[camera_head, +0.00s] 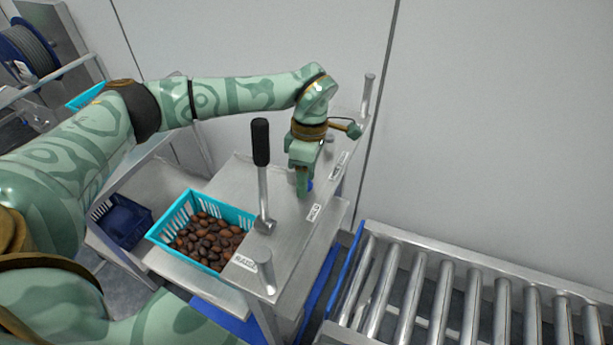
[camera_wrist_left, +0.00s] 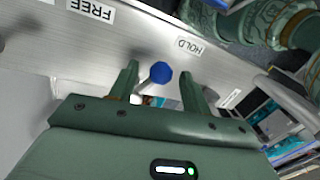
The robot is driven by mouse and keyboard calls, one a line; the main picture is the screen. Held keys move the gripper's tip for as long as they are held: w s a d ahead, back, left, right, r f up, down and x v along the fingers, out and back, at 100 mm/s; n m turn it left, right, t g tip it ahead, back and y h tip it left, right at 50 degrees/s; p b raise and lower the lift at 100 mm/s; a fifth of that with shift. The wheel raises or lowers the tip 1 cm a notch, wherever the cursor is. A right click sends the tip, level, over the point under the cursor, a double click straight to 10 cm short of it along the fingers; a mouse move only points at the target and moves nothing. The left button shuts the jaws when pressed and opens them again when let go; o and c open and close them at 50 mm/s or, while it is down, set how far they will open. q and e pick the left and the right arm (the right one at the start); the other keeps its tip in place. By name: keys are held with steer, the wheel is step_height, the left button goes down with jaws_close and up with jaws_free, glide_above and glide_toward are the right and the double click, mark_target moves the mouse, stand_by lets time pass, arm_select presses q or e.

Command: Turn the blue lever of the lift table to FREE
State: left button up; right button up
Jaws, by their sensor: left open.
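The lever's blue knob (camera_wrist_left: 162,72) shows in the left wrist view on a short metal stem, between my left gripper's fingertips (camera_wrist_left: 158,76). The fingers are apart, with a gap visible on both sides of the knob. The HOLD label (camera_wrist_left: 188,46) lies just beyond it to the right; the FREE label (camera_wrist_left: 91,10) is farther off to the upper left. In the head view my left gripper (camera_head: 303,188) points down over the lift table (camera_head: 236,178), mostly hiding the blue knob (camera_head: 310,186). The HOLD label (camera_head: 314,212) is near it. My right gripper is not in view.
A tall black-handled lever (camera_head: 261,145) stands on the table left of my gripper, near the RAISE label (camera_head: 245,263). A cyan crate (camera_head: 166,228) of dates sits at the table's left. A roller conveyor (camera_head: 440,285) lies to the right, and a wall behind.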

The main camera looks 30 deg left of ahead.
arm_select(q)
steer(key=shift+c, duration=0.3)
steer(key=c, duration=0.9)
steer(key=shift+w+n, duration=0.15)
steer(key=shift+n, duration=0.15)
steer(key=n+p, duration=0.1)
steer(key=w+n, duration=0.1)
steer(key=n, duration=0.1)
steer(key=shift+w+d+h+p, duration=0.15)
steer(key=shift+d+h+p, duration=0.05)
steer(key=shift+h+p, duration=0.2)
steer(key=n, duration=0.1)
steer(key=w+n+p, duration=0.1)
steer(key=n, duration=0.1)
steer(key=n+p, duration=0.1)
steer(key=shift+w+a+n+t+h, duration=0.15)
steer(key=shift+w+n+t+h, duration=0.15)
steer(key=shift+w+n+t, duration=0.1)
steer(key=n, duration=0.1)
steer(key=w+n+p, duration=0.1)
steer(key=n, duration=0.1)
steer(key=a+n+p, duration=0.1)
steer(key=shift+w+t, duration=0.25)
steer(key=shift+t, duration=0.15)
steer(key=shift+w+a+n+t+p, duration=0.15)
steer(key=shift+w+a+n+p, duration=0.2)
steer(key=shift+n, duration=0.5)
steer(key=shift+w+a+n+t+p, duration=0.15)
steer(key=shift+n+p, duration=0.3)
steer(key=shift+n, duration=0.4)
